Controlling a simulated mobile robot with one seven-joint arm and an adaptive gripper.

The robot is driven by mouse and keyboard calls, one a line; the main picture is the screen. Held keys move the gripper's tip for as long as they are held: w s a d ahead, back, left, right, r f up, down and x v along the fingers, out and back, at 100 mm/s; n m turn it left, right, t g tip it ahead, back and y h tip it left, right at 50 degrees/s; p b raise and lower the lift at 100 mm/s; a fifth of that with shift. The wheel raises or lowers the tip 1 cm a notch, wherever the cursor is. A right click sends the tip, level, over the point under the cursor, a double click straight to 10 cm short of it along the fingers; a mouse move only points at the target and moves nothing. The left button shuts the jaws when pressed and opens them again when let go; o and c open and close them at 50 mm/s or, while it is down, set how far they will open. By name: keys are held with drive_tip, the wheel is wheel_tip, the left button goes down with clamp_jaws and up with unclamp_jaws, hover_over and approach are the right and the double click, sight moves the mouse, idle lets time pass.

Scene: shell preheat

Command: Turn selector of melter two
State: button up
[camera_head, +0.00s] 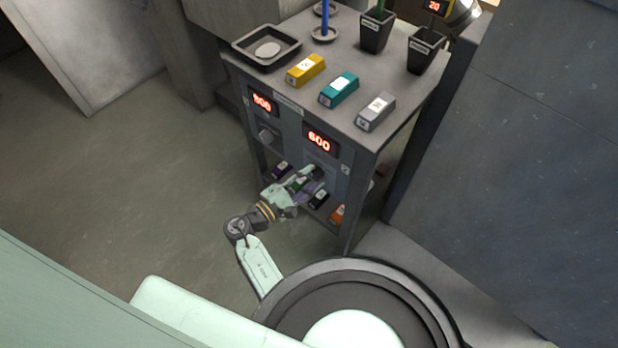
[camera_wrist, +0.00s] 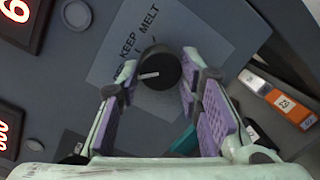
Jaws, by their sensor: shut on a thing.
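The selector of melter two is a round black knob (camera_wrist: 158,68) with a white pointer line, on a grey label plate (camera_wrist: 205,45) in the wrist view. The pointer lies nearly level in that picture, toward the left. The words KEEP and MELT show above the knob; other lettering is partly hidden. My gripper (camera_wrist: 160,72) has its fingers on both sides of the knob and is shut on it. In the head view, my gripper (camera_head: 304,178) reaches the cabinet front (camera_head: 340,165) below the display reading 600 (camera_head: 320,140).
Another selector knob (camera_head: 267,134) sits to the left under a second red display (camera_head: 262,103). Yellow (camera_head: 306,70), teal (camera_head: 339,88) and grey (camera_head: 376,111) blocks, a tray (camera_head: 285,57) and dark pots (camera_head: 376,32) stand on top. Several small blocks lie on the shelf below, near my gripper.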

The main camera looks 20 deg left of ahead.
drive_tip(key=shift+m+b, duration=0.3)
drive_tip(key=shift+m, duration=0.1)
drive_tip(key=m+b, duration=0.3)
drive_tip(key=m, duration=0.1)
drive_tip(key=shift+f+y+b, duration=0.1)
drive_tip(key=shift+y+b, duration=0.2)
drive_tip(key=shift+r+m+g+b, duration=0.2)
drive_tip(key=shift+m+g+b, duration=0.1)
drive_tip(key=shift+m+b, duration=1.35)
drive_tip(key=shift+r+m, duration=0.1)
drive_tip(key=shift+m, duration=0.15)
drive_tip(key=o, duration=1.2)
drive_tip(key=shift+c, duration=0.2)
drive_tip(key=shift+s, duration=0.15)
drive_tip(key=v, duration=1.1)
drive_tip(key=shift+s, duration=0.45)
drive_tip(key=shift+r, duration=0.1)
